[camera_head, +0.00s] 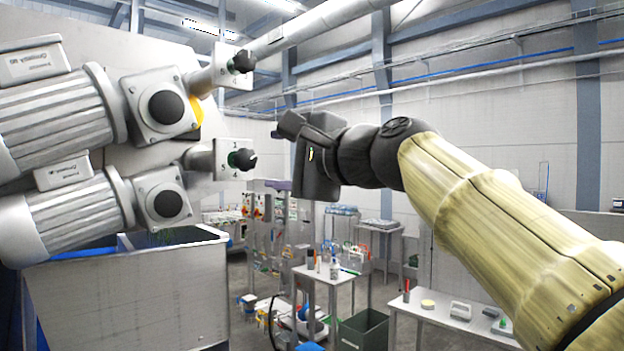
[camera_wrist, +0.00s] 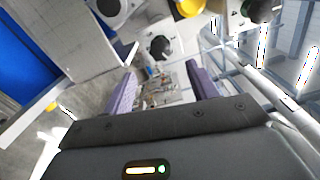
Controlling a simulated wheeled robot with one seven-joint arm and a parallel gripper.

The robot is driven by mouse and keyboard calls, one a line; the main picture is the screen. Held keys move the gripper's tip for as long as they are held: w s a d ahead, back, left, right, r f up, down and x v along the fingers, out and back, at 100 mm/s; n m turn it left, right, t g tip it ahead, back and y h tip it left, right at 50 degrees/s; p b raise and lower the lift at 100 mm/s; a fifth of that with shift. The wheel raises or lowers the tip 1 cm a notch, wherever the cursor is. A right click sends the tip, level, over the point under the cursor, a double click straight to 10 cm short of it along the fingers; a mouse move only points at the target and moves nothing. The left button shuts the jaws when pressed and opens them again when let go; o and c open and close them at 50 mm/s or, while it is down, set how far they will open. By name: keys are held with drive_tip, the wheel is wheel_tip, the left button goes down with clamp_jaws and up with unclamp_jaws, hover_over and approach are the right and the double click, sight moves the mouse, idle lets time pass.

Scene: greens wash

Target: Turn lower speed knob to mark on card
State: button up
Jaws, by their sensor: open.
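The lower speed knob (camera_head: 243,159) is black and sticks out to the right from a pale housing on the lower motor unit. In the wrist view the lower knob (camera_wrist: 160,47) lies ahead, between and beyond my two purple fingers. My gripper (camera_head: 281,156) is open and empty, just right of the knob and facing it, with a gap between. The wrist view shows my gripper (camera_wrist: 162,88) with fingers spread wide. The upper knob (camera_head: 243,62) sits above on a similar housing. I cannot make out the card or its mark.
Two ribbed motors (camera_head: 80,203) stand at the left above a grey tank (camera_head: 130,290). The upper housing is close above the lower one. A small table (camera_head: 325,275) with bottles and a white bench (camera_head: 450,315) stand farther back. Open air surrounds my gripper on the right.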

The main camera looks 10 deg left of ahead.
drive_tip(key=b+v, duration=0.2)
drive_tip(key=v, duration=0.4)
drive_tip(key=shift+s+d, duration=0.25)
drive_tip(key=shift+d, duration=0.05)
drive_tip(key=w+d+f+g+h, duration=0.1)
drive_tip(key=w+d+f+h, duration=0.2)
drive_tip(key=f, duration=0.8)
drive_tip(key=w+d+f+n+g+h, duration=0.1)
drive_tip(key=w+d+f+h, duration=0.2)
drive_tip(key=f, duration=0.7)
drive_tip(key=w+d+f+g+h, duration=0.1)
drive_tip(key=w+d+f+h, duration=0.2)
drive_tip(key=f, duration=0.8)
drive_tip(key=s+d+f+n+g+h, duration=0.1)
drive_tip(key=s+d+f+n, duration=0.2)
drive_tip(key=f, duration=0.6)
drive_tip(key=s+d+f+n+g+h, duration=0.1)
drive_tip(key=s+d+f+g+h, duration=0.2)
drive_tip(key=f, duration=0.7)
drive_tip(key=s+d+f+n+g, duration=0.2)
drive_tip(key=s+d+f+n, duration=0.2)
drive_tip(key=s+f, duration=0.8)
drive_tip(key=shift+d+n+h, duration=0.3)
drive_tip(key=shift+d+n, duration=0.1)
drive_tip(key=shift+d, duration=0.35)
